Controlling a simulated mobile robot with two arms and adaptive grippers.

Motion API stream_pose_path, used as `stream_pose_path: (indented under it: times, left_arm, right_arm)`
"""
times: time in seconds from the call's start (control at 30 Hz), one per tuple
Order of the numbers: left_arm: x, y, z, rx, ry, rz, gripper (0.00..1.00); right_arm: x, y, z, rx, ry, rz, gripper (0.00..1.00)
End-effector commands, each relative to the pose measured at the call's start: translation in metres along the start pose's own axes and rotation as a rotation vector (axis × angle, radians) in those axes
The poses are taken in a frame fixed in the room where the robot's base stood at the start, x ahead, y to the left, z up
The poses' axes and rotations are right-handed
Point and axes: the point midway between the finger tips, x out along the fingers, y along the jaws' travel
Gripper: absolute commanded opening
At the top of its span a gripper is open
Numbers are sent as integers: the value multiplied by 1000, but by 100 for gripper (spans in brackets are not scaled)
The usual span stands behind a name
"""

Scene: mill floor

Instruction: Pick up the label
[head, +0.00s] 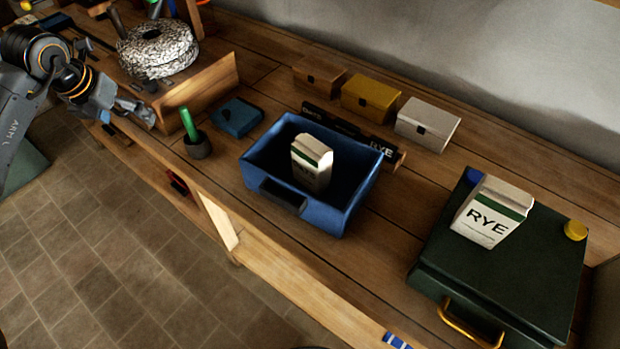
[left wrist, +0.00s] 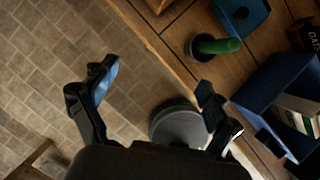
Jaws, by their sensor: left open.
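Black label plates stand in a wooden rail behind the blue bin. One reads RYE (head: 381,150), and another at the left end (head: 313,113) has small lettering. In the left wrist view a dark plate with light lettering (left wrist: 312,38) shows at the right edge. Which one is the task's label I cannot tell. My left gripper (head: 141,112) is at the bench's front edge, far left of the plates. In the left wrist view its fingers (left wrist: 157,84) are spread and empty, with floor and bench edge behind them. My right gripper is not in view.
The blue bin (head: 262,152) holds a white-green carton (head: 311,163). A green-handled thing in a dark cup (head: 197,147) and a millstone (head: 158,48) are nearer my left gripper. Three small boxes line the back.

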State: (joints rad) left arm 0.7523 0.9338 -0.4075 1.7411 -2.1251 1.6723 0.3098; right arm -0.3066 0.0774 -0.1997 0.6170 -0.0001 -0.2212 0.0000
Motion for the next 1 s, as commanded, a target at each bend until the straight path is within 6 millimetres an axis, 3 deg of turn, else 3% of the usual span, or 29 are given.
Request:
stream_pose_path:
  times: [0.37,0.4,0.53,0.6,0.67,0.77,0.9,1.0]
  left_arm:
    - [0,0,0,0,0,1,88]
    - [0,0,0,0,0,1,88]
    - [5,-13,1,13,-15,-41,88]
    - [13,-38,3,33,-49,-120,88]
    - [19,-71,5,50,-92,-228,88]
    - [21,-137,8,57,-191,-458,88]
    - [-3,-223,10,-24,-341,-813,88]
    - [-35,-263,14,-158,-449,-1058,88]
  right_arm:
    - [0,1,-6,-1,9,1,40]
    - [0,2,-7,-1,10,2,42]
    - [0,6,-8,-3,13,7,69]
    - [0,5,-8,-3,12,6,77]
    - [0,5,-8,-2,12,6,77]
    - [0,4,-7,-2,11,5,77]
    - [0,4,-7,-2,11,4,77]
    - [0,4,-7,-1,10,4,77]
